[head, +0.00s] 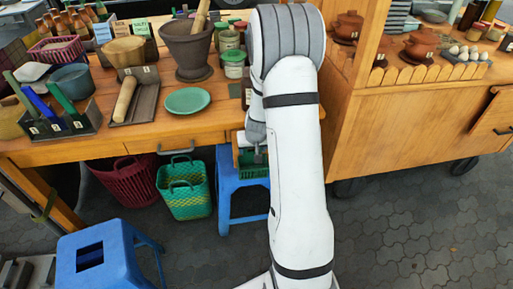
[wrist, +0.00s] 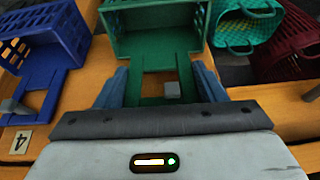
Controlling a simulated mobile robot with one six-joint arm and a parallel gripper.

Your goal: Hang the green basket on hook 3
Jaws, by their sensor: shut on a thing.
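The green basket (wrist: 153,42) is at the top middle of the wrist view, with its flat hanging plate toward me. It shows partly in the head view (head: 253,165), below the wooden edge beside my arm. My gripper (wrist: 160,80) is shut on the plate, one finger at each side. A grey hook peg (wrist: 172,90) shows at the plate's opening; I cannot tell whether the plate rests on it. No number 3 label is visible.
A blue basket (wrist: 40,50) is beside the green one, near the label 4 (wrist: 22,142). Blue stools (head: 226,200) (head: 95,260) stand below and in front.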

